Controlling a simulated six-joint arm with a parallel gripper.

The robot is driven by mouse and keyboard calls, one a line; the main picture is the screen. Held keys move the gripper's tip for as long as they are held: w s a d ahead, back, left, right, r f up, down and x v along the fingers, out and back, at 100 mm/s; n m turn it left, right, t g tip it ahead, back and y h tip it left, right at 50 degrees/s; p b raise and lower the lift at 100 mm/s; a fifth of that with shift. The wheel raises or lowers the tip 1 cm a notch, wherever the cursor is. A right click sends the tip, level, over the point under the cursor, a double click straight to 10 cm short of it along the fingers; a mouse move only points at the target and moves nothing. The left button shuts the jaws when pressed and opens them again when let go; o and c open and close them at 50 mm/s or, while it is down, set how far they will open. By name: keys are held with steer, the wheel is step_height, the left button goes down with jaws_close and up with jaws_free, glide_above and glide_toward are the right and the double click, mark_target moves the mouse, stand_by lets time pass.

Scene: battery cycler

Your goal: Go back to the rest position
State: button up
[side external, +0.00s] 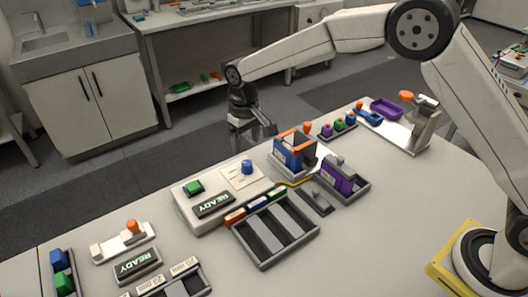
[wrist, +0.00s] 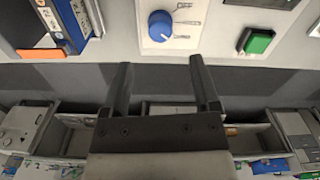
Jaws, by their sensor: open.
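My gripper (side external: 255,130) hangs above the far edge of the work table, beyond the cycler panel. In the wrist view my gripper (wrist: 163,88) has its two dark fingers apart with nothing between them. The cycler panel (side external: 228,205) carries a green button (side external: 194,187), a blue knob (side external: 247,167) and a dark READY display (side external: 213,205). The blue knob (wrist: 160,25) and green button (wrist: 259,41) also show in the wrist view, ahead of the fingers and apart from them. A blue battery block with an orange handle (side external: 290,152) stands in a holder right of the panel.
A purple block (side external: 338,178) stands in a grey tray. An empty slotted tray (side external: 276,230) lies in front of the panel. A second READY display (side external: 138,264) is at the front left. A purple bin (side external: 386,109) is at the far right. Floor lies open beyond the table.

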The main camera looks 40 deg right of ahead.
steer(key=shift+d, duration=0.1)
steer(key=s+d+m+t, duration=0.1)
steer(key=s+d, duration=0.6)
steer(key=s, duration=0.5)
steer(key=s+d+t, duration=0.1)
steer(key=s+d, duration=0.7)
steer(key=s, duration=0.4)
steer(key=shift+s+d+r+m+t, duration=0.25)
steer(key=shift+s+d+m+t, duration=0.05)
steer(key=shift+s+m, duration=0.1)
